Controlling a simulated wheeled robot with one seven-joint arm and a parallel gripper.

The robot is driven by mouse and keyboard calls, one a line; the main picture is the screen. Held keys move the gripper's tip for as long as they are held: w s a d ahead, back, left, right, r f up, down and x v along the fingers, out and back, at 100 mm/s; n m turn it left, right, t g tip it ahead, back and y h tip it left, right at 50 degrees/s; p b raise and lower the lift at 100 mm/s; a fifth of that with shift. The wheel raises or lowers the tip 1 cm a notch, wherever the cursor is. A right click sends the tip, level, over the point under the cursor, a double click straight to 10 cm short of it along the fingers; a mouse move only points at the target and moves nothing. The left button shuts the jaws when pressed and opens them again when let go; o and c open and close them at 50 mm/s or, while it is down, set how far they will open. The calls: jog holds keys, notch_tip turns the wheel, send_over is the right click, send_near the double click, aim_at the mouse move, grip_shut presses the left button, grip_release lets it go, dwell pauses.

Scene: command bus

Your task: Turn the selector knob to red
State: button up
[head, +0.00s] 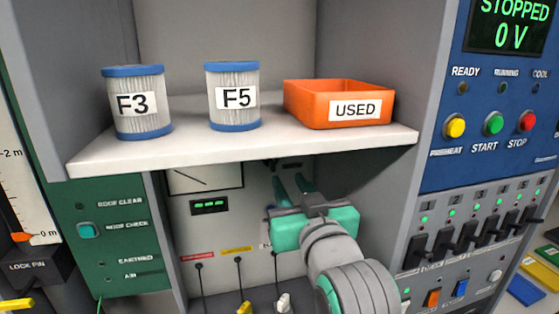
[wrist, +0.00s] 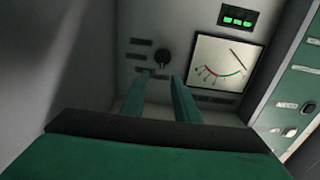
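The selector knob (wrist: 161,59) is small, round and dark on the grey panel in the wrist view, with small dark labels beside it. Which label it points at is too small to tell. My gripper (wrist: 160,75) is open, its two green fingers reaching toward the panel. The knob shows just beyond the gap between the fingertips, and nothing is held. I cannot tell whether a finger touches it. In the head view my gripper (head: 292,183) is in the bay under the shelf, and the knob cannot be made out clearly there.
A needle meter (wrist: 226,65) and green display (wrist: 237,16) are near the knob. Black switches (head: 468,235) stand at right.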

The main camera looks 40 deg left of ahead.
aim_at(275, 162)
jog(key=x, duration=1)
jog(key=shift+s+a+r, duration=0.15)
jog(key=shift+s+a, duration=0.05)
jog(key=shift+s, duration=0.15)
jog(key=shift+w+a, duration=0.25)
jog(key=shift+w, duration=0.1)
grip_shut()
